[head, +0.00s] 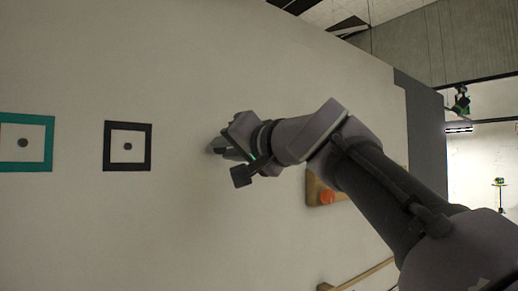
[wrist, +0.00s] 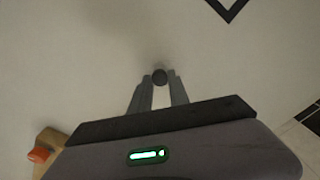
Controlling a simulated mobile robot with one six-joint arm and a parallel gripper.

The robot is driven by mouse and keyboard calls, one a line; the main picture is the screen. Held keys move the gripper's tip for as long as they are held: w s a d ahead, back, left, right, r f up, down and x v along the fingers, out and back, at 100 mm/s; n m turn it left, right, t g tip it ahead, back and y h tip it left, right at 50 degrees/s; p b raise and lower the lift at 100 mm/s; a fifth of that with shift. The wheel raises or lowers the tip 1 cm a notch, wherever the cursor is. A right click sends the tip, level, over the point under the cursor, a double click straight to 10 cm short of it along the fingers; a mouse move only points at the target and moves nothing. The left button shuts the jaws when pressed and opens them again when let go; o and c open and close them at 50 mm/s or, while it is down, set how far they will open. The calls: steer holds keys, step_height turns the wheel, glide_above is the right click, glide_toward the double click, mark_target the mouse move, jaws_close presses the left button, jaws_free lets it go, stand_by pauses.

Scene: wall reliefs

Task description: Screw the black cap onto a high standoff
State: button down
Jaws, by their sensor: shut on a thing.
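My gripper (head: 220,146) is close to the pale wall, right of the black square frame (head: 106,146). In the wrist view its two grey fingers (wrist: 160,82) are shut on a small dark round piece, the black cap (wrist: 160,75), held at the fingertips. Whether the cap touches the wall or a standoff is unclear. The black frame has a small dark round piece (head: 127,146) at its middle. A teal square frame (head: 48,144) further left has a similar dark piece (head: 23,143). I cannot tell how high either stands off the wall.
A wooden block (head: 314,190) with an orange-red round part (head: 327,197) is on the wall, partly behind my arm; it also shows in the wrist view (wrist: 48,142). A wooden rail (head: 362,274) runs at the lower right. The wall between gripper and black frame is bare.

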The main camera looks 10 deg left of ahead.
steer(key=m+p, duration=0.1)
steer(key=m, duration=0.3)
steer(key=shift+m, duration=0.4)
steer(key=m+p, duration=0.2)
steer(key=m, duration=0.3)
steer(key=m+p, duration=0.4)
steer(key=m, duration=0.6)
steer(key=shift+a, duration=0.1)
steer(key=c, duration=1.5)
jaws_free()
